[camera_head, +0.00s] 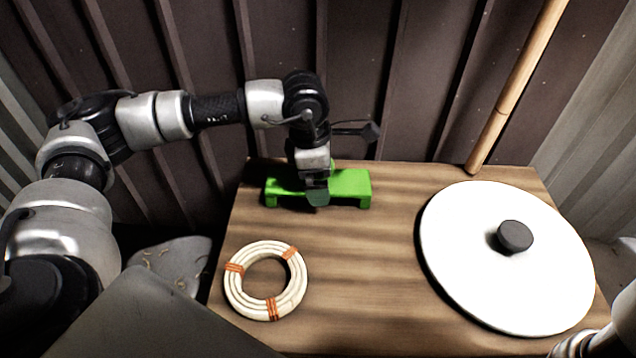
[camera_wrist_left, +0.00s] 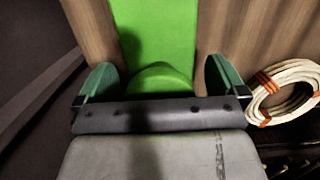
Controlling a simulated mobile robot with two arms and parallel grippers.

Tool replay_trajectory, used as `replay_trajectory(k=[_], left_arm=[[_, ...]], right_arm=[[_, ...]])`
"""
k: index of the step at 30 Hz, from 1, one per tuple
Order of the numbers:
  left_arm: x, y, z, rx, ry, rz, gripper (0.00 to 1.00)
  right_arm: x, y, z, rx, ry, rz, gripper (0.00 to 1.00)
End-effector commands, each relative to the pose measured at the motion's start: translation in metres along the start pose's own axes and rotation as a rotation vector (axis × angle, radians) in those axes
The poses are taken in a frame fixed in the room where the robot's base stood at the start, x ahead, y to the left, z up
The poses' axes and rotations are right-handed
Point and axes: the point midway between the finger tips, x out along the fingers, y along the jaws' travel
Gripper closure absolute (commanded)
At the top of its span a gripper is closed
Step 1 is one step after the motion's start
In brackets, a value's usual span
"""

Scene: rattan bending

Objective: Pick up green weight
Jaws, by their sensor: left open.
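The green weight (camera_head: 348,184) is a long bright green block on short feet. It lies at the back left of the wooden table, and my left gripper (camera_head: 318,192) hangs down over its middle, hiding part of it. In the left wrist view the green weight (camera_wrist_left: 158,40) runs away from me between the two fingers of my left gripper (camera_wrist_left: 163,82). The fingers are apart, with a rounded green part of the weight between them. I cannot tell whether they touch it. My right gripper is not in view.
A coil of pale rattan (camera_head: 267,281) tied with orange bands lies at the front left of the table (camera_head: 375,265). A white disc with a black knob (camera_head: 480,255) covers the right side. A wooden pole (camera_head: 515,90) leans at the back. The table's middle is clear.

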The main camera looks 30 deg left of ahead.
Motion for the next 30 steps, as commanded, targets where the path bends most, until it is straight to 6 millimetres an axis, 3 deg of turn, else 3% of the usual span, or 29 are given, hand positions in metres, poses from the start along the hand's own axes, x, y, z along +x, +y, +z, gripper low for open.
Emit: replay_trajectory(k=[2,17,30], left_arm=[[-0.0004,0.0,0.0001,0.0,0.0,0.0,0.02],[-0.0003,0.0001,-0.0001,0.0,0.0,0.0,0.78],[-0.009,0.0006,0.0017,0.0,-0.003,0.003,0.79]], right_arm=[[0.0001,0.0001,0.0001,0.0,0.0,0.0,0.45],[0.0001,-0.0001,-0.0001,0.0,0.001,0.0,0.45],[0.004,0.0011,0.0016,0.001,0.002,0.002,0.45]])
